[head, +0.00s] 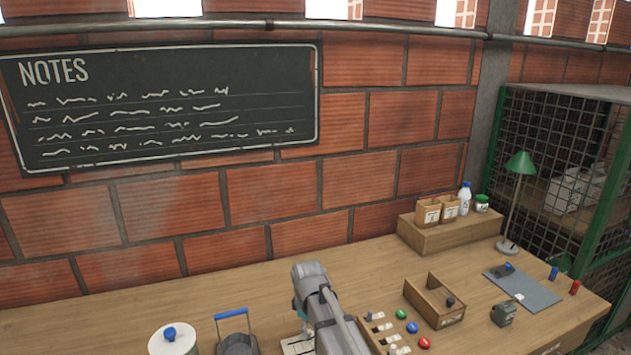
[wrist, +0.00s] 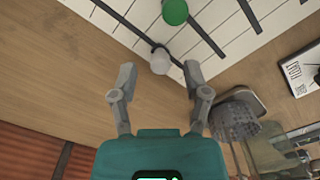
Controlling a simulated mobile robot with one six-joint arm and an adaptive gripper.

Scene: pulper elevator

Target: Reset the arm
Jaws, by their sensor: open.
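My arm (head: 325,310) shows at the bottom middle of the head view, over the wooden workbench. Its end points down and mostly hides the fingers there. In the wrist view my gripper (wrist: 158,72) has its two grey fingers spread apart with nothing gripped.
The workbench (head: 120,318) carries a white round lidded container (head: 173,341), a blue-handled item (head: 235,335), coloured buttons (head: 412,328), an open wooden box (head: 436,303) and a green lamp (head: 519,165). A brick wall stands behind. A wire cage (head: 550,150) is at right.

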